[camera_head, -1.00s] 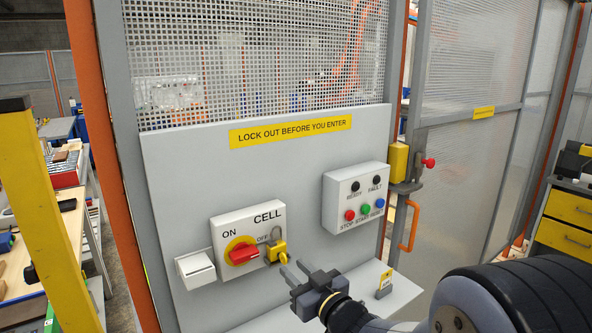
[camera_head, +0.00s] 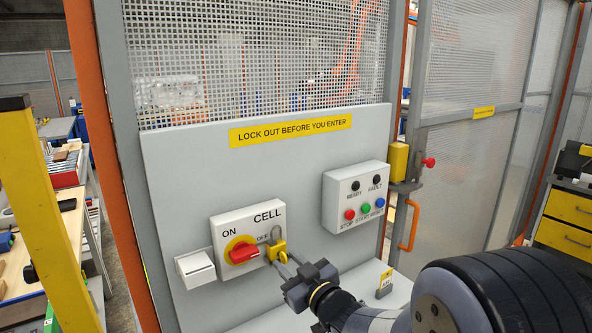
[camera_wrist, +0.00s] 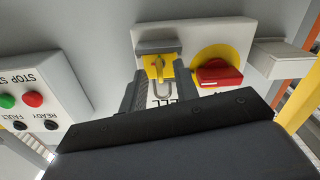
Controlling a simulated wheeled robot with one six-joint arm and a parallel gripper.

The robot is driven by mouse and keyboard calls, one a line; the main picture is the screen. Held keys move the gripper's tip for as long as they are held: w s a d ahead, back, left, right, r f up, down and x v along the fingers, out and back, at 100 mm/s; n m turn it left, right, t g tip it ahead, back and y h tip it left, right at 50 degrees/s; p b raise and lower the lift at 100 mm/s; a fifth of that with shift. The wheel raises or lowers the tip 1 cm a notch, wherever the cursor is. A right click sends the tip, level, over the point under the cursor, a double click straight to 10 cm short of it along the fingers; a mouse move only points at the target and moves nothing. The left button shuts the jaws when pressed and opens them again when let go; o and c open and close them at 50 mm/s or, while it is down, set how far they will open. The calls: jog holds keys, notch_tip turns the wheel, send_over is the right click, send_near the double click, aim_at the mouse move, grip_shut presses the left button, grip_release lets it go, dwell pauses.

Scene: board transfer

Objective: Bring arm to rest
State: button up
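My gripper (camera_head: 284,263) is close in front of the yellow padlock (camera_head: 277,250), below the OFF label. The padlock hangs at the right edge of the switch's yellow disc (camera_head: 232,243) with its grey shackle up. In the wrist view, turned upside down, my two fingers (camera_wrist: 159,78) stand apart on either side of the padlock (camera_wrist: 153,66). I see no clear contact between fingers and padlock. The red switch handle (camera_head: 240,254) lies roughly level on the disc; it also shows in the wrist view (camera_wrist: 218,73).
A button box (camera_head: 356,197) with red, green and blue buttons is at the right of the panel. A white holder (camera_head: 195,268) is left of the switch. A grey shelf (camera_head: 398,290) with a small yellow-tagged block (camera_head: 384,283) lies below. A fence gate stands at right.

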jog(key=shift+r+m+p, duration=0.1)
jog(key=shift+m+p, duration=0.3)
jog(key=shift+m, duration=0.5)
jog(key=b+v, duration=0.2)
jog(key=v, duration=0.9)
jog(key=w+a+n+b, duration=0.1)
jog(key=w+a+n, duration=0.1)
jog(key=w+n, duration=0.1)
jog(key=w+a+n+b, duration=0.1)
jog(key=w+a+n, duration=0.1)
jog(key=n, duration=0.4)
jog(key=w+a+n+b, duration=0.1)
jog(key=w+a+n, duration=0.1)
jog(key=w+n, duration=0.2)
jog(key=shift+w+n+b, duration=0.1)
jog(key=shift+n+b, duration=0.2)
jog(key=shift+b, duration=0.1)
